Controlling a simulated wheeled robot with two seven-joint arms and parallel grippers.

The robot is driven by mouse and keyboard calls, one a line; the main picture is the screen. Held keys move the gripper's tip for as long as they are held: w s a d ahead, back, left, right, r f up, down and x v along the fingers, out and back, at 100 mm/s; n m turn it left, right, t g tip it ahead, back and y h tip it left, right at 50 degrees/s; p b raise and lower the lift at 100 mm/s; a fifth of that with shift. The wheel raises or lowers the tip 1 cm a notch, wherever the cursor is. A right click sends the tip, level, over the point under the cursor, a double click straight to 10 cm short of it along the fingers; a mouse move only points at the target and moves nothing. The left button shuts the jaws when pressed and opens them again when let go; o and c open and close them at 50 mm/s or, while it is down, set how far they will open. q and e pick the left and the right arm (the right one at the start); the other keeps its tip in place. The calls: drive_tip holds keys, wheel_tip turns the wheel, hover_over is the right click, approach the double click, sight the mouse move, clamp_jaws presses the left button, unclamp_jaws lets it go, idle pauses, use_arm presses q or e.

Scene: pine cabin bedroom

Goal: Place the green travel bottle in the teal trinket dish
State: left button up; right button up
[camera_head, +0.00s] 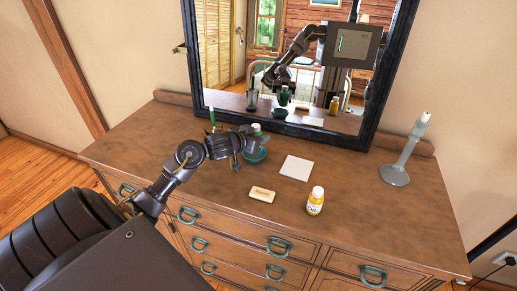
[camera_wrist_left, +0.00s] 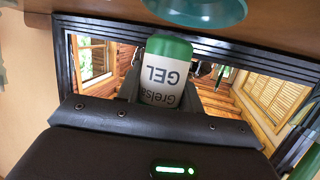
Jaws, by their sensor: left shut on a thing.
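My left gripper (camera_head: 246,138) is shut on the green travel bottle (camera_head: 257,127), seen past the fingers in the head view. In the left wrist view the bottle (camera_wrist_left: 166,78) shows a green end and a white label reading GEL, with its lettering upside down. The teal trinket dish (camera_head: 257,156) sits on the dresser just below the gripper, partly hidden by it. Its rim also shows at the top of the left wrist view (camera_wrist_left: 205,12). In the mirror the bottle appears above the dish, with a small gap. My right gripper is not in view.
On the wooden dresser (camera_head: 225,211) stand a bar of soap (camera_head: 262,194), a yellow bottle (camera_head: 315,201), a pale square tile (camera_head: 296,167) and a grey candlestick (camera_head: 404,155). A slim green item (camera_head: 212,116) stands left of the gripper. A dark-framed mirror (camera_head: 290,60) rises behind.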

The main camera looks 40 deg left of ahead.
use_arm(q)
drive_tip(key=shift+w+a+f, duration=0.2)
drive_tip(key=shift+a+f, duration=0.05)
drive_tip(key=shift+f, duration=0.1)
drive_tip(key=shift+w+a+f, duration=0.1)
drive_tip(key=shift+a+f, duration=0.2)
drive_tip(key=shift+f, duration=0.15)
wheel_tip(320, 180, down, 2)
drive_tip(key=shift+f, duration=0.1)
drive_tip(key=shift+w+f, duration=0.1)
drive_tip(key=shift+f, duration=0.3)
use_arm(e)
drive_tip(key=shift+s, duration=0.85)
use_arm(q)
drive_tip(key=o, duration=1)
drive_tip(key=shift+f, duration=0.15)
